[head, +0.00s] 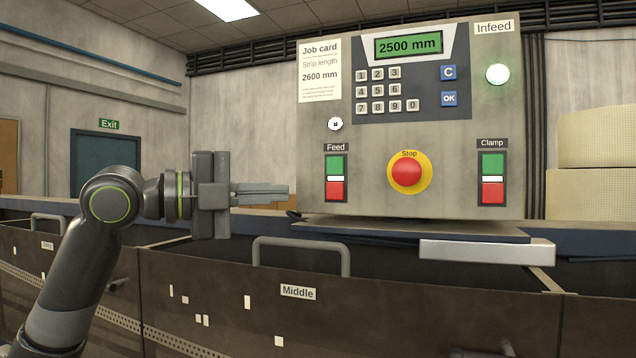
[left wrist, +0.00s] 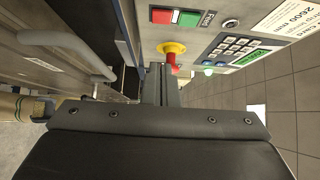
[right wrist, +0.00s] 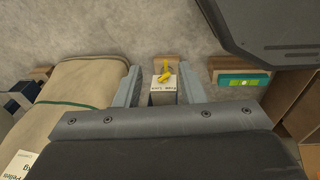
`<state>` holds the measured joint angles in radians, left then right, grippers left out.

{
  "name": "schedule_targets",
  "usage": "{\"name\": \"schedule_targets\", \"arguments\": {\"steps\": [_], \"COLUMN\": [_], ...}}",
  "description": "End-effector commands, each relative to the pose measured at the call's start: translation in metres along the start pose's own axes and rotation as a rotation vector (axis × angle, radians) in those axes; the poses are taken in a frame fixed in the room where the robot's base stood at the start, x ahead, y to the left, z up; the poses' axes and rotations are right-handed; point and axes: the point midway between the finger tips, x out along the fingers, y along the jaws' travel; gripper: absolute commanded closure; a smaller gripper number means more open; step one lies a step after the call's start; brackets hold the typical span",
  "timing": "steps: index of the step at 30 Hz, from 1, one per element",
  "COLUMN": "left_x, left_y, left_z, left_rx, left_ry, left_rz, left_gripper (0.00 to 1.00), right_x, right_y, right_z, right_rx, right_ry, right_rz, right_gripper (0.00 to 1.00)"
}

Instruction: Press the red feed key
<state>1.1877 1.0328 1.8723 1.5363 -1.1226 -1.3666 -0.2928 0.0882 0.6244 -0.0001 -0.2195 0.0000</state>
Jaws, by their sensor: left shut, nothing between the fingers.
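The Feed switch on the upright control panel has a green key on top and a red feed key (head: 335,191) below, with a white strip between. The red feed key also shows at the top of the left wrist view (left wrist: 162,16). My left gripper (head: 287,190) is shut and empty. Its fingers point right toward the panel, at about the red key's height, and appear left of it and apart from it. In the left wrist view the shut fingers (left wrist: 162,72) overlap the red stop button's side. My right gripper (right wrist: 160,82) is open, its fingers spread.
The panel also carries a red stop button (head: 407,172), a Clamp switch (head: 492,178) and a keypad (head: 387,90). The display (head: 408,45) reads 2500 mm; the job card (head: 320,70) says 2600 mm. A drawer handle (head: 300,243) is below. A small box (right wrist: 163,90) shows between the right fingers.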

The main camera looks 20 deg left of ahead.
Motion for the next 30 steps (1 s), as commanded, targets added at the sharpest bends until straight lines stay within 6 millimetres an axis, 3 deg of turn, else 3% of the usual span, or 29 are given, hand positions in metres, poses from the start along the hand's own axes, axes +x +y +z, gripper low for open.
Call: {"name": "schedule_targets", "arguments": {"steps": [13,16,22,30], "left_x": [0.061,0.072,0.085,0.088], "left_y": [-0.003,-0.004,-0.002,0.0], "left_z": [-0.001,0.011,0.024,0.028], "left_rx": [-0.003,-0.007,-0.003,0.0], "left_ry": [0.004,0.001,0.0,-0.001], "left_rz": [0.0,0.001,0.001,0.0], "left_gripper": [1.0,1.0,1.0,1.0], "right_x": [-0.032,-0.042,-0.051,-0.052], "right_y": [-0.003,-0.006,-0.007,-0.004], "right_z": [0.005,0.005,0.004,0.004], "right_rx": [0.004,0.007,0.008,0.006], "right_ry": [-0.012,-0.014,-0.015,-0.015], "right_rz": [-0.006,-0.012,-0.014,-0.011], "right_gripper": [0.64,0.64,0.64,0.64]}}
